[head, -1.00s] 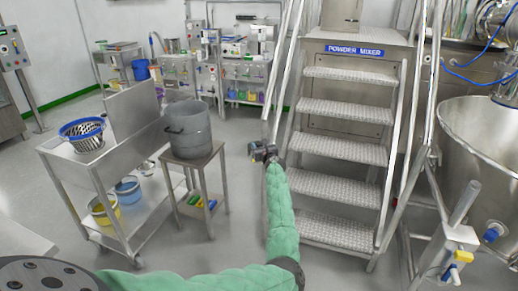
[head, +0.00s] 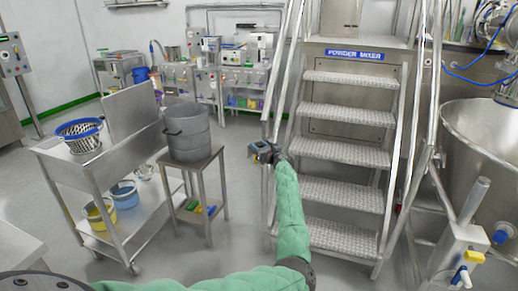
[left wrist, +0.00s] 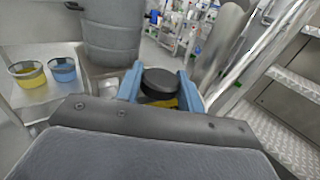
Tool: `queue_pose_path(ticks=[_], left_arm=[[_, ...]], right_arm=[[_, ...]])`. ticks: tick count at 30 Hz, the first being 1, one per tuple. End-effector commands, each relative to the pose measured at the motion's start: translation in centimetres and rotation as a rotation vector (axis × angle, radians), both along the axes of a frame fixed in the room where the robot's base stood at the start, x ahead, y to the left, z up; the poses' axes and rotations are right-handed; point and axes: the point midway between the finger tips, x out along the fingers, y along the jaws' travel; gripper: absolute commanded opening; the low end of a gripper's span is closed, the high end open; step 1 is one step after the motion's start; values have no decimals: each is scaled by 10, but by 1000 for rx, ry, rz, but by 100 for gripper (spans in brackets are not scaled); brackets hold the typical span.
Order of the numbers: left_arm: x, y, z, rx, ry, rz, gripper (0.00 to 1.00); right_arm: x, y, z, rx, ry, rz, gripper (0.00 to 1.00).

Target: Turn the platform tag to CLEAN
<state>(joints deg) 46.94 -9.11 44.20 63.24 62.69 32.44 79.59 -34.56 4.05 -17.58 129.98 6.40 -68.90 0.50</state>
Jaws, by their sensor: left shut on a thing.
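My left gripper (head: 260,153) is at the end of my green-sleeved arm, beside the lower left handrail of the platform stairs (head: 345,151). In the left wrist view its blue fingers (left wrist: 160,92) are shut on a dark round piece (left wrist: 160,80) with a yellow part below it. I take this piece to be the platform tag. Its face is turned away or hidden, so I cannot read any word on it. My right gripper is not in view.
A steel handrail (head: 283,72) rises close to the gripper. A grey bucket (head: 187,131) stands on a small steel stand at left, near a steel cart (head: 105,167). A large steel bowl (head: 485,140) is at right. Some floor is free between stand and stairs.

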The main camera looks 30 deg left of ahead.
Motion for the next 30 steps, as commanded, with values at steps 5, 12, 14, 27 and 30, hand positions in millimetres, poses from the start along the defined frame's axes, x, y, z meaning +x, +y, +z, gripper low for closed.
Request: queue_pose_path(ticks=[5, 12, 14, 27, 30], left_arm=[[0, 0, 1, 1, 0, 1, 15], [0, 0, 1, 1, 0, 0, 46], [0, 0, 1, 0, -1, 0, 57], [-3, -10, -1, 0, 0, 0, 59], [-9, -21, -2, 0, -1, 0, 59]], right_arm=[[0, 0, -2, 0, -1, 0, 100], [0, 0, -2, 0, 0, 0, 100], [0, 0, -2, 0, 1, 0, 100], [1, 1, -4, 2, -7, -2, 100], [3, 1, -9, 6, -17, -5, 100]])
